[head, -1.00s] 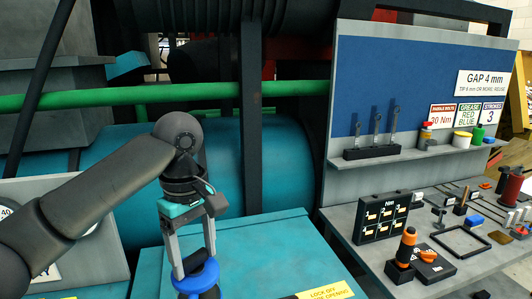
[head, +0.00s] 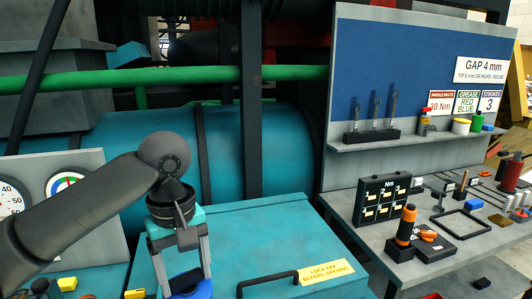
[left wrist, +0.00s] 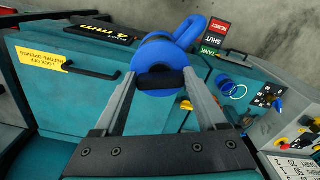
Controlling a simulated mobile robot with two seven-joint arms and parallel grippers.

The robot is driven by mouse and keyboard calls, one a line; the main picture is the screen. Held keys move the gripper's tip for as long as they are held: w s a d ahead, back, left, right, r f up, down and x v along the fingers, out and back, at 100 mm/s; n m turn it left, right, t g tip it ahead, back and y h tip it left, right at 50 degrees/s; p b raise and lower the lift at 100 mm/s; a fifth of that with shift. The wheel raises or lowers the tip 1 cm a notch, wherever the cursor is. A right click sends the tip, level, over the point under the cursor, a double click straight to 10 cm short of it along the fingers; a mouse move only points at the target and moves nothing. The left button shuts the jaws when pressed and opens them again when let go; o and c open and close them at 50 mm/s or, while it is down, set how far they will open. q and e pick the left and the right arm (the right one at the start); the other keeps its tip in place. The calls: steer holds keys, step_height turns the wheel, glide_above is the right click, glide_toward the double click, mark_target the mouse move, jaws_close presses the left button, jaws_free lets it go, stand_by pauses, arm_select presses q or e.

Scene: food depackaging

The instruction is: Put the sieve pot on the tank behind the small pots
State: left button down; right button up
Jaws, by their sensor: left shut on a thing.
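My left gripper (head: 184,262) points down in the head view and is shut on a blue round thing (head: 188,286), cut off by the lower edge. I cannot tell whether this is the sieve pot. A large teal cylinder (head: 150,145) lies behind the gripper and may be the tank. My right gripper is not in view.
A teal box lid (head: 250,235) with a black handle (head: 267,283) lies right of the gripper. A green pipe (head: 110,84) crosses at the back. A grey workbench (head: 450,250) at right holds tools and a black number panel (head: 383,200). Gauges (head: 68,184) stand at left.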

arm_select(q)
steer(key=s+a+f+m+b, duration=0.1)
steer(key=s+f+m+b, duration=0.2)
steer(key=f+b, duration=0.3)
steer(key=s+f+m+b, duration=0.4)
steer(key=s+f+b, duration=0.1)
steer(key=f, duration=0.6)
steer(key=shift+a+b, duration=0.4)
steer(key=shift+b, duration=0.2)
stand_by(1.1)
